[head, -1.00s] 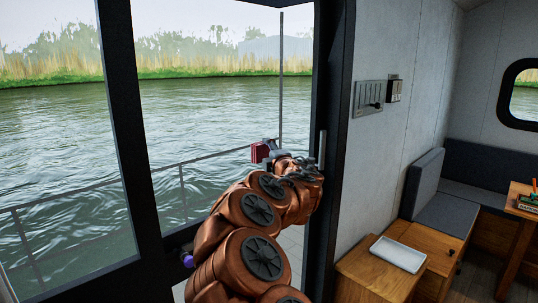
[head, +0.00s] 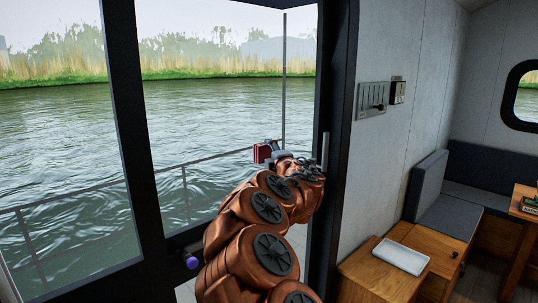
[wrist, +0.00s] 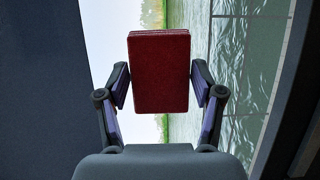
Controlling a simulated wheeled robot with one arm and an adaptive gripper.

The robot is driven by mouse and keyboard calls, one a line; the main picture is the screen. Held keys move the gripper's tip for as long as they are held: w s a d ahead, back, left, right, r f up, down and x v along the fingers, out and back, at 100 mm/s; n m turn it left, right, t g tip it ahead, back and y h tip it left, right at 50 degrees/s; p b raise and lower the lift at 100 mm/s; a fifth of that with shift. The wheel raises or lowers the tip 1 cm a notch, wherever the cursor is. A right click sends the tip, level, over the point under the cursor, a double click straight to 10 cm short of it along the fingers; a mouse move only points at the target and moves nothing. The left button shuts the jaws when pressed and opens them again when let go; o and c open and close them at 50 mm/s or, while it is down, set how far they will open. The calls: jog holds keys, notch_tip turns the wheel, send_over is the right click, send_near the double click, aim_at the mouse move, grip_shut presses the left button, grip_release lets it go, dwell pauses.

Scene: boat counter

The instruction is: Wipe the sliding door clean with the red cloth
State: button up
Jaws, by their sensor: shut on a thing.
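The red cloth (head: 263,151) shows in the head view as a small folded block at the tip of my arm. In the wrist view the cloth (wrist: 159,72) is a flat, upright dark-red pad. My gripper (wrist: 160,88) is shut on it, with one finger at each side. The sliding door (head: 130,120) has a dark frame and clear glass. In the head view the cloth lies in front of the right-hand pane area; whether it touches glass I cannot tell. No dirt on the door can be made out. My arm hides the lower part of that area.
A dark post with a light vertical handle (head: 325,152) stands just right of my gripper. A purple knob (head: 192,262) is low on the frame. Right of the doorway are a wall switch panel (head: 371,98), a wooden cabinet with a white tray (head: 400,256), and a grey bench (head: 448,216).

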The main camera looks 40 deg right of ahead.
jog(key=d+p, duration=0.1)
jog(key=d, duration=0.2)
jog(key=shift+d, duration=0.15)
jog(key=shift+w+a+r+b, duration=0.15)
jog(key=shift+a+b, duration=0.55)
jog(key=shift+a, duration=1.45)
jog(key=s, duration=0.6)
jog(key=shift+p, duration=0.35)
jog(key=shift+d, duration=0.1)
